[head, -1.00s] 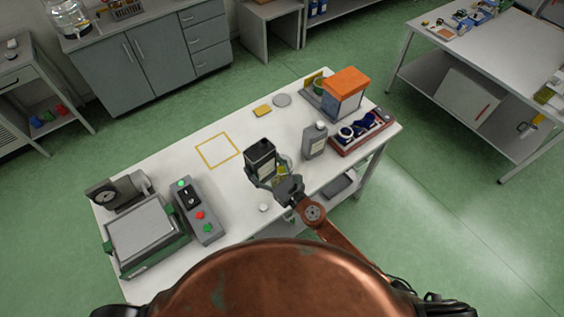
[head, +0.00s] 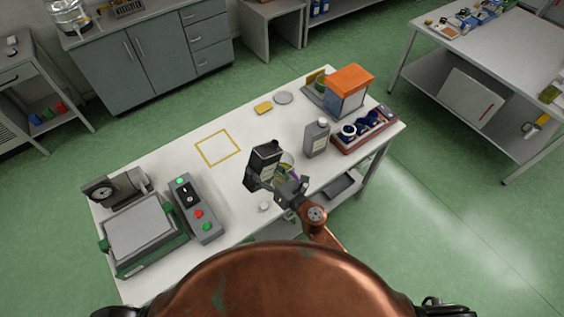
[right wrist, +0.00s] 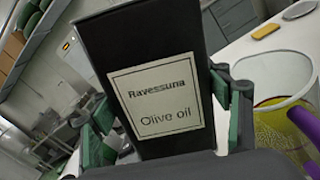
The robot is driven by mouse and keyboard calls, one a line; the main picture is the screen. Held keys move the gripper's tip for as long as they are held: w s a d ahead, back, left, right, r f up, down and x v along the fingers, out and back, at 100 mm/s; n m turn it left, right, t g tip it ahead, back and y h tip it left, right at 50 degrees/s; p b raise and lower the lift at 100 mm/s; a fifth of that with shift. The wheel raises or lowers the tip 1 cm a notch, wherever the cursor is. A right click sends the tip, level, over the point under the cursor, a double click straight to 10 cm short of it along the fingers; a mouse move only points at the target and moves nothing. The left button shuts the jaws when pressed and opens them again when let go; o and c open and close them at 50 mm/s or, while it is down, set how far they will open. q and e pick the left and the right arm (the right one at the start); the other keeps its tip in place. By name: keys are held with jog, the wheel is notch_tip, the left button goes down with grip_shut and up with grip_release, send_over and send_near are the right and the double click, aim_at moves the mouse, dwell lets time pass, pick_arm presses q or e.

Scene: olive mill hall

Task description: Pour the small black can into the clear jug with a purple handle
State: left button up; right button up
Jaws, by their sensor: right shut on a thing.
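The small black can (head: 264,158), labelled "Olive oil" in the right wrist view (right wrist: 155,100), is held above the white bench, leaning a little to the right. My right gripper (head: 262,178) is shut on it, with a finger on each side in the right wrist view (right wrist: 170,125). The clear jug (head: 287,160) is just right of the can, partly hidden by my gripper. In the right wrist view the jug (right wrist: 272,95) shows its open rim, a yellowish area inside and the purple handle (right wrist: 303,122). I see no stream between them. My left gripper is out of view.
A grey bottle (head: 316,139) stands right of the jug, before a red tray (head: 364,142) and an orange-topped box (head: 347,90). A small white cap (head: 264,206) lies in front. A button box (head: 196,209) is at left. The yellow-outlined square (head: 217,147) is empty.

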jog(key=m+p, duration=0.2)
jog(key=m, duration=0.1)
jog(key=r+m+p, duration=0.1)
jog(key=m+p, duration=0.1)
jog(key=m, duration=0.1)
jog(key=shift+s+a+r+p, duration=0.1)
jog(key=shift+s+a+p, duration=0.1)
jog(key=shift+p, duration=0.15)
dwell(0.3)
jog(key=shift+w+f+m, duration=0.15)
jog(key=shift+f+m, duration=0.05)
jog(key=shift+m, duration=0.1)
jog(key=shift+a+f, duration=0.1)
jog(key=shift+f, duration=0.15)
jog(key=shift+f+b, duration=0.1)
jog(key=shift+b, duration=0.2)
